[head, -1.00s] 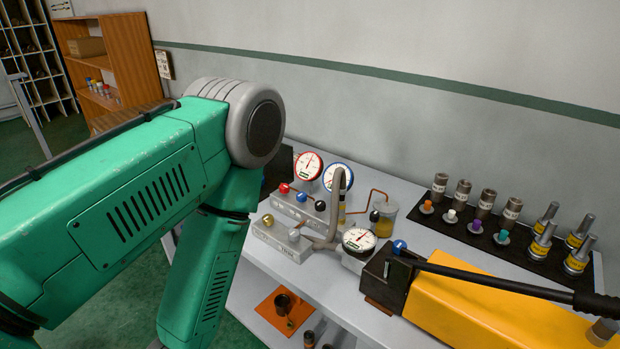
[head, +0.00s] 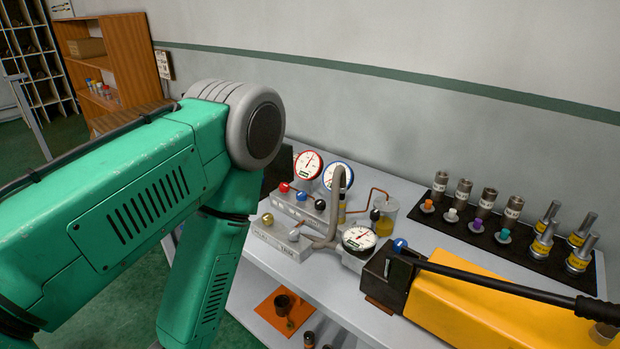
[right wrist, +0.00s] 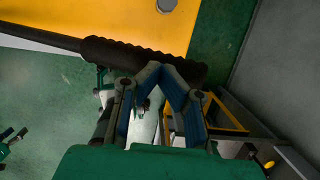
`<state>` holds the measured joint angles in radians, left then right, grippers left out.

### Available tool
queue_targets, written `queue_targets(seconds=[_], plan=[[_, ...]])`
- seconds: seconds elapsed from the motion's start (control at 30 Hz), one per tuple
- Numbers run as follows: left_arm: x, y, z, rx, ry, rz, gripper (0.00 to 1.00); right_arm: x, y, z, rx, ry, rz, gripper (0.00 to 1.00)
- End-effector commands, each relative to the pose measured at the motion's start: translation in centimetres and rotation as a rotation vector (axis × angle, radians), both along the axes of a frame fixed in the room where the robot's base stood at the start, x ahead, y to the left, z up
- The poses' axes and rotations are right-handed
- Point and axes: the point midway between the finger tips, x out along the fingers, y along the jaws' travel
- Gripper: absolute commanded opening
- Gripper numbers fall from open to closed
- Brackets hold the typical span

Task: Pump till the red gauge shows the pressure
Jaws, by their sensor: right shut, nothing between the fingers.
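The red-rimmed gauge (head: 307,165) stands upright on the bench beside a blue-rimmed gauge (head: 338,177); its dial is too small to read exactly. The yellow hand pump (head: 470,309) lies at the front right of the bench. Its black handle (head: 500,284) slopes down to the right; its ribbed grip also shows in the right wrist view (right wrist: 120,55). My right gripper (right wrist: 163,68) is shut and empty, its fingertips right at the grip; whether they touch cannot be told. My left arm crosses the head view, but its gripper is not visible.
A dial gauge (head: 359,239) sits by the pump's front end. Valve blocks with red, blue, black and brass knobs stand near the gauges. A black mat (head: 470,233) holds several fittings at the back right. An orange plate (head: 282,312) lies on the lower shelf.

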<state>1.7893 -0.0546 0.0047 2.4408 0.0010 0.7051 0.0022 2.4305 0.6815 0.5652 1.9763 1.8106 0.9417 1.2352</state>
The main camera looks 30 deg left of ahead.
Motion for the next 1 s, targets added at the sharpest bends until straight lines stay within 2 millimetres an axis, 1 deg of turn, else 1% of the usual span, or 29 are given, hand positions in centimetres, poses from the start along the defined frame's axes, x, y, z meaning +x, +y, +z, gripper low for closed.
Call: queue_targets(seconds=[0.07,0.17,0.4,0.53,0.63,1.0], plan=[[0.0,0.0,-0.1,0.0,0.0,0.0,0.48,0.0,-0.1,-0.2,0.0,0.0,0.0,0.0],[0.0,0.0,0.1,0.0,0.0,0.0,0.48,0.0,0.0,0.1,0.0,-0.001,0.0,0.0],[0.0,0.0,1.3,0.0,0.0,0.0,0.48,0.1,0.5,2.4,-0.001,-0.001,0.0,0.0],[0.0,0.0,1.2,0.0,0.0,0.0,0.48,0.1,0.6,2.6,-0.001,-0.002,0.0,0.0],[0.0,0.0,1.1,0.0,0.0,0.0,0.48,0.2,0.7,3.3,0.0,-0.004,0.001,0.0],[0.0,0.0,1.1,0.0,0.0,0.0,0.48,0.2,0.7,3.3,-0.001,-0.002,0.0,0.0]])
